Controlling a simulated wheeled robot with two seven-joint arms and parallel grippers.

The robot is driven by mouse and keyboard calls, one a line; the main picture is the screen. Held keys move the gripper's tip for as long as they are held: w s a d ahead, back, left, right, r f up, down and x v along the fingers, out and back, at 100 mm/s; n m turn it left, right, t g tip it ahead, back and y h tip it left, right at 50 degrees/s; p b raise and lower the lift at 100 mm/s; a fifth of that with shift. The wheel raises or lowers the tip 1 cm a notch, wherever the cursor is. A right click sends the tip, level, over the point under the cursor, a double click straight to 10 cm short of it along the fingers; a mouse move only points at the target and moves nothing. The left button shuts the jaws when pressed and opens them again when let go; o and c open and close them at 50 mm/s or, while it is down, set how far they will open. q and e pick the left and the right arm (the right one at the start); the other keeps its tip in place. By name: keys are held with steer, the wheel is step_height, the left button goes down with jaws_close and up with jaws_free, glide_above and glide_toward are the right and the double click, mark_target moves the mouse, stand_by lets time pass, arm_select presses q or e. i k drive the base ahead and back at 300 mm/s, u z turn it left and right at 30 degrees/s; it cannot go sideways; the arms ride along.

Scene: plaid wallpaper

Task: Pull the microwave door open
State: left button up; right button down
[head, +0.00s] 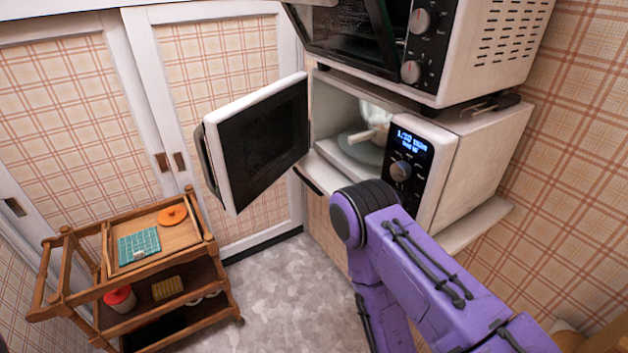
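The white microwave (486,150) stands on a shelf at the right of the head view. Its door (258,145), dark inside with a white frame, stands wide open and swung out to the left, with a dark handle (207,160) on its outer side. The lit cavity shows a turntable (364,148) with a pale object on it, partly hidden. The control panel (409,160) has a lit blue display and a knob. My purple right arm rises from the lower right in front of the microwave, its bend near the shelf and apart from the door. Neither gripper shows.
A toaster oven (490,45) sits on top of the microwave. A wooden trolley (150,262) with an orange lid, a teal cloth and a red-and-white jar stands at the lower left. White-framed cupboard doors (150,90) back the scene. The grey floor (285,290) between is clear.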

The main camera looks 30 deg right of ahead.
mark_target(276, 143)
steer(key=z, duration=0.05)
steer(key=k, duration=0.9)
steer(key=u, duration=0.65)
steer(key=i, duration=0.5)
steer(key=z, duration=0.05)
